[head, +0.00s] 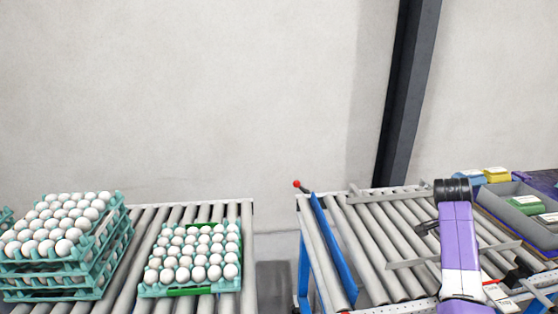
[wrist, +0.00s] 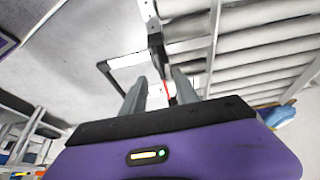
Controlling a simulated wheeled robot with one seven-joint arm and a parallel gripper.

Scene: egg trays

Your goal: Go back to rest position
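My gripper (wrist: 160,88) shows in the wrist view with its two grey fingers apart and no egg tray between them. In the head view my purple and white arm (head: 457,235) is at the right, in front of the right conveyor, and the gripper is mostly hidden behind it. A stack of teal egg trays (head: 78,281) filled with white eggs stands on the left conveyor at the far left. A single teal egg tray (head: 190,291) with white eggs lies on the same conveyor to its right, apart from the stack. My gripper is far from both.
The left roller conveyor (head: 128,285) ends at a gap before the blue-framed right conveyor (head: 345,270). The right conveyor's visible rollers carry no trays. A grey bin (head: 510,200) with green and yellow boxes stands at the far right. A dark post (head: 405,95) rises behind.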

